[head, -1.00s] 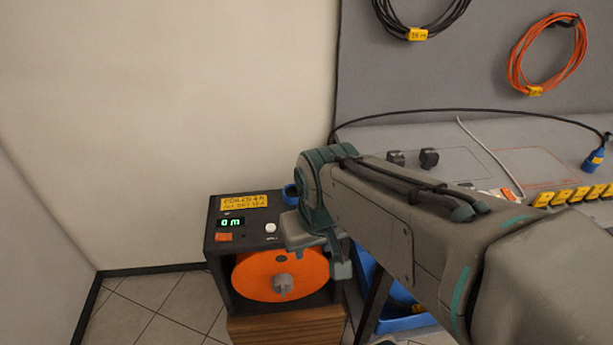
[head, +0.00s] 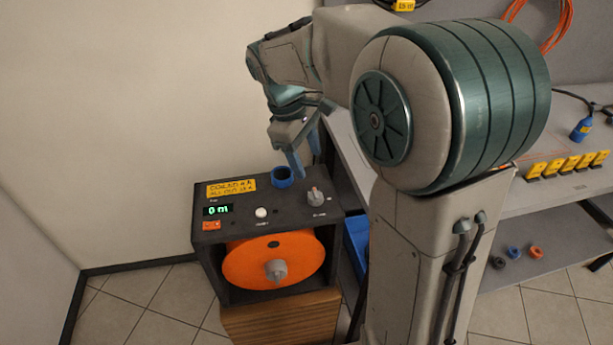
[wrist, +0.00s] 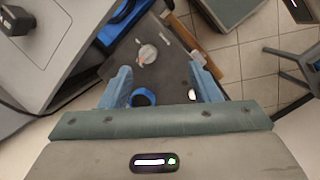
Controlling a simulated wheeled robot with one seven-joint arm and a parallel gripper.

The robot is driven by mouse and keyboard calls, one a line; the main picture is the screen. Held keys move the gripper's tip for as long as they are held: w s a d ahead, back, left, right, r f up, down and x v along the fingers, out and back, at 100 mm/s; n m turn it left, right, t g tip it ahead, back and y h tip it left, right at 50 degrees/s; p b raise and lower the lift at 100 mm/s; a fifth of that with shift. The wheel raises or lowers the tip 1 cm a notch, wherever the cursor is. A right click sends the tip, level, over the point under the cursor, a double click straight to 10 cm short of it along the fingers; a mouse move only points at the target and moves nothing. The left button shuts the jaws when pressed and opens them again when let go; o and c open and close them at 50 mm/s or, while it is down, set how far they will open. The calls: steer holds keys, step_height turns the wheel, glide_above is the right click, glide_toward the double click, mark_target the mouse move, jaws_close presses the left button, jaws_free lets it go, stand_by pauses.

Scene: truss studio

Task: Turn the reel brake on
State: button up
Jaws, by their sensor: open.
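The reel unit is a black box (head: 238,188) with an orange reel (head: 245,265) in its front. On its top right is a grey round knob (head: 315,198) with an orange-red mark and a small label in front, too small to read surely; it looks like the brake knob. In the wrist view the knob (wrist: 147,54) lies between and beyond the fingertips. My gripper (head: 304,160) is open and empty, pointing down above the back right of the box, and it also shows in the wrist view (wrist: 162,66). Its fingers appear clear of the knob.
A blue ring (head: 282,177) stands on the box top close to my fingers. A white button (head: 261,212), a green display (head: 217,210) and an orange switch (head: 211,225) are further left. A grey bench (head: 350,140) stands close on the right, with a blue bin (head: 357,240) below.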

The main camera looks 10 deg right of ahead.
mark_target(314, 192)
steer(key=w+a+f+n+g+h, duration=0.1)
steer(key=w+a+f+n, duration=0.15)
steer(key=w, duration=0.35)
steer(key=shift+n, duration=0.45)
steer(key=b+x, duration=0.2)
steer(key=x, duration=1.2)
steer(key=shift+d, duration=0.2)
steer(key=c, duration=1)
